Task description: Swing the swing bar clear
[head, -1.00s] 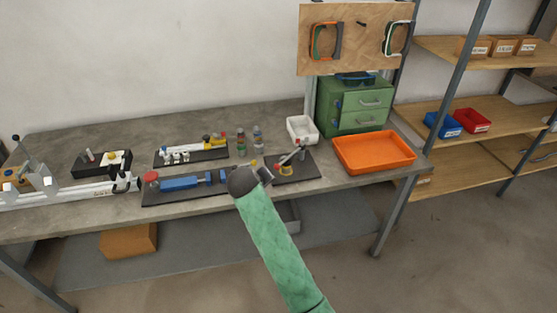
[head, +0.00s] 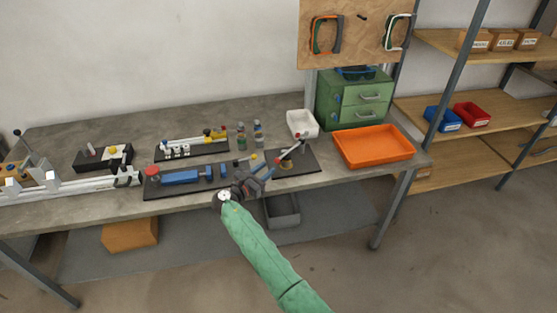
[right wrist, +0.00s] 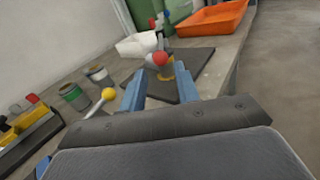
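A dark plate (head: 308,164) on the bench carries a short slanting bar (head: 294,153) with red at its end, which I take to be the swing bar. My right gripper (head: 266,174) is at the bench's front edge, left of the bar. Its blue fingers (right wrist: 160,92) are apart with nothing between them; the red ball lies beyond. A yellow-knobbed lever (right wrist: 107,95) stands left of the fingers. My left gripper is not in view.
A white bin (head: 302,125), an orange tray (head: 374,149) and a green drawer cabinet (head: 352,100) stand behind and right. Small cans (head: 258,134) stand left of the bin. A long dark plate with a blue block (head: 180,177) lies left of my gripper.

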